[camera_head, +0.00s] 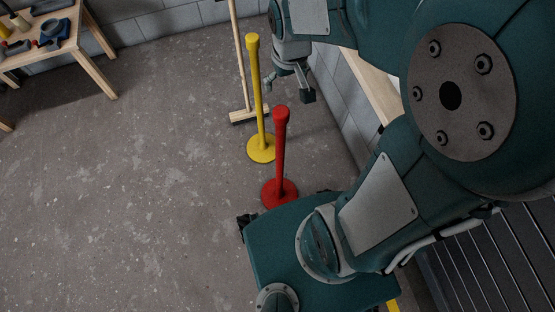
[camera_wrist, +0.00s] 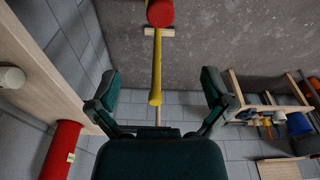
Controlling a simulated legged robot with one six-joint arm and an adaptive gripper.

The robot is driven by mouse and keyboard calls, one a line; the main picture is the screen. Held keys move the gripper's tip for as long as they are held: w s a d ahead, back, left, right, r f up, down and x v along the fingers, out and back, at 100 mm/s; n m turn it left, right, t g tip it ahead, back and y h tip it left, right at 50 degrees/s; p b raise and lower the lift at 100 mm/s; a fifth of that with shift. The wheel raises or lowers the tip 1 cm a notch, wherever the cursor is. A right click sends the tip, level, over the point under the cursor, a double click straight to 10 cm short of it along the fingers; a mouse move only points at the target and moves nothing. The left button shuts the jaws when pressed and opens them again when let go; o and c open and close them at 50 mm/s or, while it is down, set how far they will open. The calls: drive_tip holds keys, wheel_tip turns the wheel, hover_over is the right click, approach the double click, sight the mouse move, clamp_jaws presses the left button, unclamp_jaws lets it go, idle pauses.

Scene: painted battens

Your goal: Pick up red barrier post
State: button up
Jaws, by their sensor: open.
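The red barrier post (camera_head: 281,145) stands upright on its round base in the head view, partly in front of my own body. In the wrist view, a red rounded end (camera_wrist: 160,12), apparently the post's top, shows at the upper edge, beyond the fingertips. My gripper (camera_head: 290,88) is open and empty, above and behind the red post in the head picture. In the wrist view my gripper (camera_wrist: 161,88) has its two fingers spread wide, with nothing held between them. Contact with the post is not seen.
A yellow barrier post (camera_head: 257,95) stands just behind the red one; it shows between the fingers in the wrist view (camera_wrist: 156,65). A broom (camera_head: 243,116) leans by the block wall (camera_head: 335,100). A wooden table (camera_head: 88,50) is at upper left. The floor at left is clear.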

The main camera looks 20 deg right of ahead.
drive_tip(key=g, duration=0.2)
hover_over(281, 117)
drive_tip(key=w, duration=0.2)
drive_tip(key=shift+n, duration=0.3)
drive_tip(key=f, duration=0.7)
drive_tip(key=shift+s+d+f, duration=0.1)
drive_tip(key=shift+d+f, duration=0.15)
drive_tip(key=shift+d, duration=0.15)
wheel_tip(281, 117, down, 11)
drive_tip(key=shift+a, duration=0.1)
drive_tip(key=c, duration=1.3)
